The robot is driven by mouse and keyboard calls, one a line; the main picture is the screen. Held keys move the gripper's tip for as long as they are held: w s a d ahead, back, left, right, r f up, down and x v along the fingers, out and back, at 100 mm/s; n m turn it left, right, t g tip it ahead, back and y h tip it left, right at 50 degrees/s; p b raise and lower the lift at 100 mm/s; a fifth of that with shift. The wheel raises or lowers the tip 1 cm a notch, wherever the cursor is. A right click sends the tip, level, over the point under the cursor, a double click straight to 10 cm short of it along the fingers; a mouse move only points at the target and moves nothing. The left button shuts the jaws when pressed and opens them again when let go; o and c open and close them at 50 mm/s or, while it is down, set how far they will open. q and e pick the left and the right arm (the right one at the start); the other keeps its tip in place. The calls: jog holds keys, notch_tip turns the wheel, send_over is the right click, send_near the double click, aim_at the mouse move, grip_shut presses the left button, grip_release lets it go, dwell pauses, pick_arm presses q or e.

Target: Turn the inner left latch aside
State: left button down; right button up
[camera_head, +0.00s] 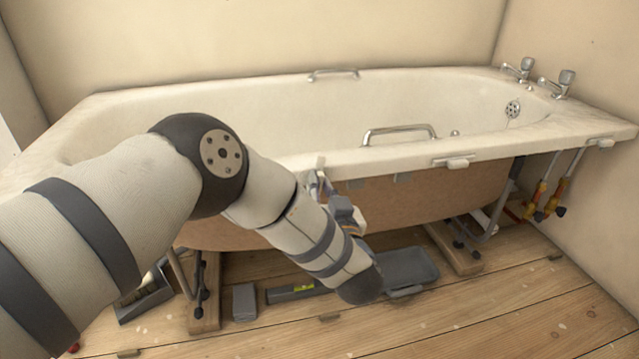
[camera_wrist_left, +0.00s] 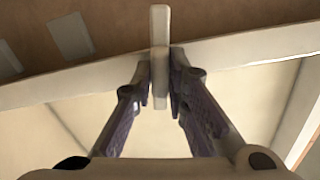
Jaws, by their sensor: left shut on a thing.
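The latch is a pale flat bar (camera_wrist_left: 160,28) standing upright in the left wrist view, against the underside of the bath rim (camera_wrist_left: 240,48). My left gripper (camera_wrist_left: 161,85) has one finger on each side of the bar and is shut on it. In the head view my left gripper (camera_head: 322,183) reaches up under the bath's front rim, and only a small pale part of the latch (camera_head: 320,162) shows above it. My forearm and the gripper hide most of that spot. My right gripper is in neither view.
Another pale latch (camera_head: 458,163) sits on the front rim to the right, and one more (camera_head: 604,142) near the right corner. A grey tray (camera_head: 408,266), a spirit level (camera_head: 290,293) and a grey box (camera_head: 244,302) lie on the floor. Pipes with yellow valves (camera_head: 540,195) stand at right.

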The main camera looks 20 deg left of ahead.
pick_arm(q)
jog(key=m+p, duration=0.2)
jog(key=m, duration=0.5)
jog(key=shift+p, duration=0.3)
jog(key=shift+f+m, duration=0.1)
jog(key=shift+m, duration=3.9)
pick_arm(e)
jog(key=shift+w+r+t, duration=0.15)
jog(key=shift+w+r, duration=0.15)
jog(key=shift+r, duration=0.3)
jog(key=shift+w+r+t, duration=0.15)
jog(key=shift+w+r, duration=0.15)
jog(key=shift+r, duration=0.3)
pick_arm(q)
jog(key=c, duration=1.6)
grip_release()
